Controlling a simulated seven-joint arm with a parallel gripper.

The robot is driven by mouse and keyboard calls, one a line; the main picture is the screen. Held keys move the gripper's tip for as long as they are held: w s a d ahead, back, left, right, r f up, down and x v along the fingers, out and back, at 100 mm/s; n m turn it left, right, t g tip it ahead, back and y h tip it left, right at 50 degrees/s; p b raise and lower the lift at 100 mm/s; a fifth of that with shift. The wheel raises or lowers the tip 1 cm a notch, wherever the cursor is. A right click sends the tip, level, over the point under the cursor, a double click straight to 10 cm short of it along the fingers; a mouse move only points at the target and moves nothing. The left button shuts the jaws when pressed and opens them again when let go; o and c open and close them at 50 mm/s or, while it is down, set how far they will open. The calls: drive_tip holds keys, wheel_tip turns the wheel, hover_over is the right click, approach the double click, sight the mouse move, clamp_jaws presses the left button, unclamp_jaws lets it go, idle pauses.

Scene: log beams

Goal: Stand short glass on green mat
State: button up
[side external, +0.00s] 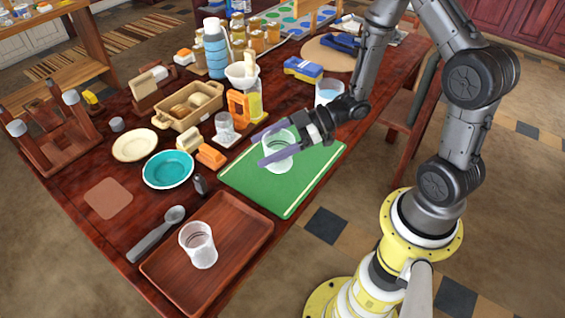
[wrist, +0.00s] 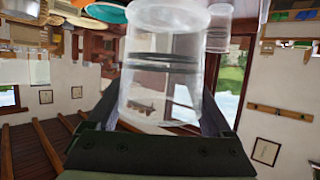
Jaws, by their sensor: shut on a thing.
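A clear short glass (side external: 279,162) is between the two purple fingers of my gripper (side external: 264,147), which is shut on it. It looks upright in the side view, over the green mat (side external: 250,187). I cannot tell whether its base touches the mat. In the wrist view the glass (wrist: 165,65) fills the middle, between the dark fingers. The mat lies flat on the table, with a light line along its edge, and is partly hidden by my gripper and the glass.
Another clear glass (side external: 200,245) stands in a brown tray (side external: 165,268) at the front. A small glass (side external: 225,128) and orange items (side external: 211,155) stand just left of the mat. A teal bowl (side external: 168,170) is farther left. The mat's near part is clear.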

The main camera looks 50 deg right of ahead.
drive_tip(key=w+d+f+m+t+h, duration=0.2)
drive_tip(key=d+m+h, duration=0.1)
drive_tip(key=d, duration=0.7)
drive_tip(key=w+d+f+m+t+h, duration=0.2)
drive_tip(key=d+m, duration=0.1)
drive_tip(key=d, duration=0.7)
drive_tip(key=shift+s+d+f, duration=0.1)
drive_tip(key=shift+d+f, duration=0.05)
drive_tip(key=shift+f, duration=1.75)
drive_tip(key=shift+d+f, duration=0.1)
drive_tip(key=shift+f, duration=1.8)
drive_tip(key=shift+f, duration=0.15)
drive_tip(key=o, duration=1.2)
drive_tip(key=shift+c, duration=0.2)
